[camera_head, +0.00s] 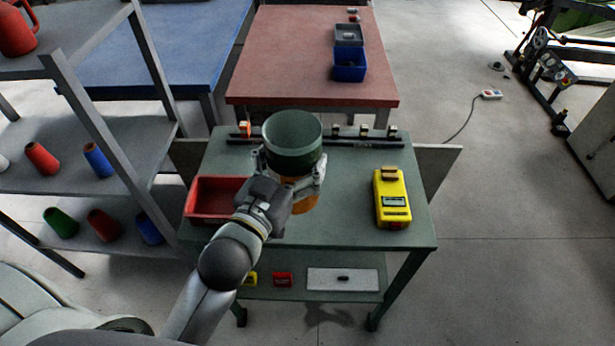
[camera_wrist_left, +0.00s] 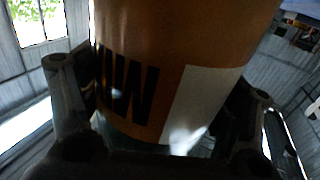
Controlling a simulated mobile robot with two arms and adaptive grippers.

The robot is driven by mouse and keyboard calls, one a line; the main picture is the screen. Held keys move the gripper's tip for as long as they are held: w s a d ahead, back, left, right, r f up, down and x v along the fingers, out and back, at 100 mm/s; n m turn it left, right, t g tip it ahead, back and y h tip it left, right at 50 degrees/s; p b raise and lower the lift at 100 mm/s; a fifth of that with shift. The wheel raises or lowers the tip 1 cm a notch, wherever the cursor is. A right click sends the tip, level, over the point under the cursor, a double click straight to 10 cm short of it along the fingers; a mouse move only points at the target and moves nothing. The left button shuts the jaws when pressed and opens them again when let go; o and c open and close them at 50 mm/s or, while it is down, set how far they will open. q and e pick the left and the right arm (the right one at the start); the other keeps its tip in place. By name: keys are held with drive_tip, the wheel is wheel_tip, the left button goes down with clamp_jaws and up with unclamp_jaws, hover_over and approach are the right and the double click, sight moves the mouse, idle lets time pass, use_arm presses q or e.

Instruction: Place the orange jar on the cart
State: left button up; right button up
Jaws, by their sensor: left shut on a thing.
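The orange jar (camera_head: 305,200) has a wide dark green top and is held over the green cart (camera_head: 345,215). My left gripper (camera_head: 291,173) is shut around the jar just below its green top. In the left wrist view the jar (camera_wrist_left: 180,50) fills the space between the two fingers and shows black lettering and a pale label. The jar looks upright. I cannot tell whether its bottom touches the cart top. My right gripper is not in view.
A red bin (camera_head: 203,205) stands on the cart left of the jar, and a yellow device (camera_head: 391,200) stands to the right. A dark rail (camera_head: 345,144) with small blocks lies along the back. Cart top between jar and yellow device is clear. A shelf rack (camera_head: 120,150) stands left.

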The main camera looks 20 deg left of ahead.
use_arm(q)
drive_tip(key=w+d+f, duration=0.1)
drive_tip(key=w+f, duration=0.4)
drive_tip(key=f, duration=0.3)
drive_tip(key=shift+f, duration=0.4)
drive_tip(key=shift+d+f, duration=0.1)
drive_tip(key=o, duration=1.1)
drive_tip(key=shift+c, duration=0.2)
drive_tip(key=shift+s, duration=0.1)
drive_tip(key=s+a+b, duration=0.1)
drive_tip(key=s+b, duration=0.1)
drive_tip(key=s, duration=1)
drive_tip(key=shift+a, duration=0.2)
